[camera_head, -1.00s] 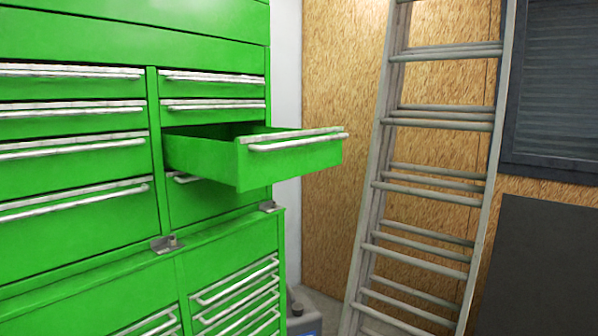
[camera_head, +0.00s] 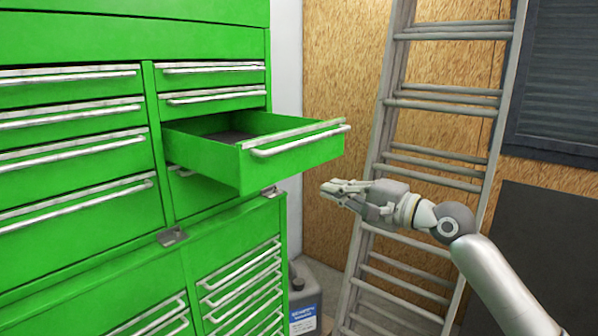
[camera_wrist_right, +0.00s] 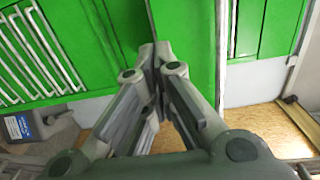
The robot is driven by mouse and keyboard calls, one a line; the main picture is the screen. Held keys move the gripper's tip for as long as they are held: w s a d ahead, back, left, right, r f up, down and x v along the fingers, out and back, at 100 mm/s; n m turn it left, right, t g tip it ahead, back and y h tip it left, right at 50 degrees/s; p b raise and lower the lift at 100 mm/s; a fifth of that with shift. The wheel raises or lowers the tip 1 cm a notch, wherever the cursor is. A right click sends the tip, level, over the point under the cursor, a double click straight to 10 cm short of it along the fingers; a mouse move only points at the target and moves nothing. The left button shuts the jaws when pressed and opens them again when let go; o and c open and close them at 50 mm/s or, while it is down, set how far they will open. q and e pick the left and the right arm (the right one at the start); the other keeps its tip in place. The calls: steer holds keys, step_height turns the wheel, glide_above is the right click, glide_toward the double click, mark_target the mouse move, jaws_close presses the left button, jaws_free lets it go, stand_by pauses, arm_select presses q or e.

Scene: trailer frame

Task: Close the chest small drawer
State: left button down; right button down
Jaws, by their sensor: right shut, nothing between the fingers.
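The green chest (camera_head: 85,170) fills the left of the head view. Its small drawer (camera_head: 290,162) on the right column stands pulled far out, with a silver handle (camera_head: 300,141) along its front. The inside shows a dark, empty-looking floor. My right gripper (camera_head: 325,187) is just right of and a little below the drawer's front, apart from it in the picture, with its fingers pointing left. In the right wrist view the gripper (camera_wrist_right: 152,50) is shut and empty, with green chest panels beyond it. My left gripper is not in view.
A metal ladder (camera_head: 445,100) leans at the right, behind my right arm. A grey canister (camera_head: 304,300) stands on the floor beside the chest's lower part. The other chest drawers look shut. A dark panel (camera_head: 540,255) is at the far right.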

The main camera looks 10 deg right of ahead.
mark_target(289, 176)
steer(key=p+x, duration=0.4)
steer(key=x, duration=0.6)
steer(key=shift+w+a, duration=0.1)
steer(key=shift+w, duration=0.1)
